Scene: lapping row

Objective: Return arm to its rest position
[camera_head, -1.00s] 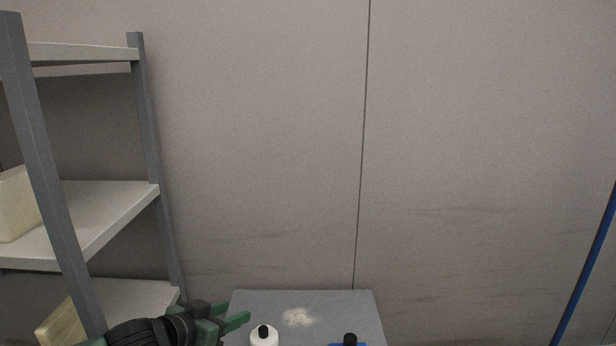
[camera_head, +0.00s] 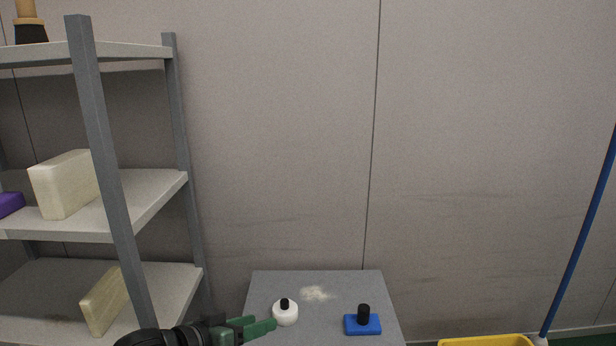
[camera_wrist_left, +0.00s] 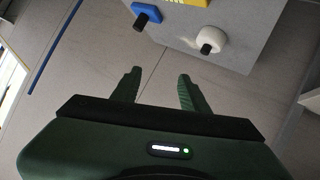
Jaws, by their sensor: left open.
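My left gripper (camera_head: 262,328) comes in from the lower left in the head view, its green fingers beside the white round bottle with a black top (camera_head: 285,314). In the left wrist view the gripper (camera_wrist_left: 158,86) is open, with nothing between its fingers. The wrist view also shows the white bottle (camera_wrist_left: 212,38) and a blue block with a black knob (camera_wrist_left: 147,14), both beyond the fingertips and apart from them. My right gripper is in neither view.
A grey table (camera_head: 332,292) carries the bottle, the blue block (camera_head: 362,325) and a pale powdery patch (camera_head: 315,293). A grey shelf rack (camera_head: 150,200) with pale blocks stands at left. A yellow container (camera_head: 486,341) and blue pole (camera_head: 580,235) are at right.

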